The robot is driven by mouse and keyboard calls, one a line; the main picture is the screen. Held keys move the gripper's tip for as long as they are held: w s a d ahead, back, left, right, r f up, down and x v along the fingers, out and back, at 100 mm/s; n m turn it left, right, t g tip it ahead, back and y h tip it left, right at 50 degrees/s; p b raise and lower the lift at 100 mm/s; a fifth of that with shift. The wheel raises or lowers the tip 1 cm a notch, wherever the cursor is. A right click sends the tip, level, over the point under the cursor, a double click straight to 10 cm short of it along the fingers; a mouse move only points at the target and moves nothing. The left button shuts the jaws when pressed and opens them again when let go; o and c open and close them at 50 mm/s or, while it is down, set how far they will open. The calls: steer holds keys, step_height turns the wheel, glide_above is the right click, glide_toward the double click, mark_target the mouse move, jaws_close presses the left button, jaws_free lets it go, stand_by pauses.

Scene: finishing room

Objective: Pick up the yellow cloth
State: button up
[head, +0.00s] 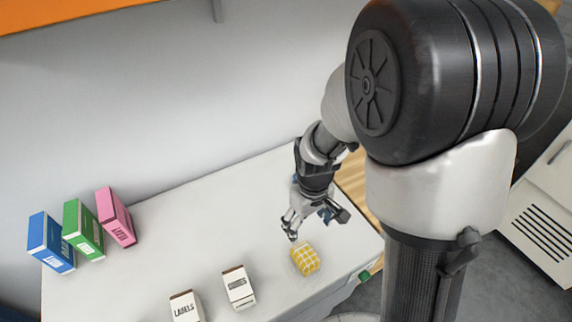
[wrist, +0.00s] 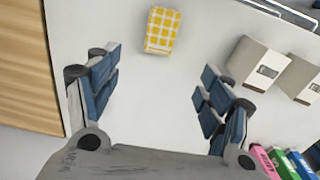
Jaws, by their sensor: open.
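The yellow cloth (head: 305,259) is a small folded bundle with a white grid pattern, lying on the white worktop near its right end. It also shows in the wrist view (wrist: 162,30), at the top, beyond the fingertips and between their lines. My gripper (head: 315,222) is above the worktop, a little behind the cloth in the head view, and apart from it. In the wrist view my gripper (wrist: 158,85) has its blue-padded fingers spread wide with nothing between them.
Two white boxes, one marked LABELS (head: 186,307) and another (head: 238,288), stand left of the cloth. Blue (head: 50,243), green (head: 83,230) and pink (head: 116,216) boxes stand at the far left by the wall. The worktop (head: 200,225) between is clear.

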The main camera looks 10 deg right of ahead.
mark_target(305, 253)
step_height(305, 253, down, 14)
steer(key=b, duration=0.4)
steer(key=shift+s+d+r, duration=0.1)
steer(key=shift+r, duration=0.05)
step_height(305, 253, down, 5)
steer(key=shift+s+f+b, duration=0.1)
steer(key=shift+b, duration=0.95)
steer(key=shift+c, duration=0.2)
steer(key=c, duration=1.1)
steer(key=shift+r, duration=0.2)
step_height(305, 253, up, 20)
steer(key=p, duration=0.6)
steer(key=shift+f, duration=0.1)
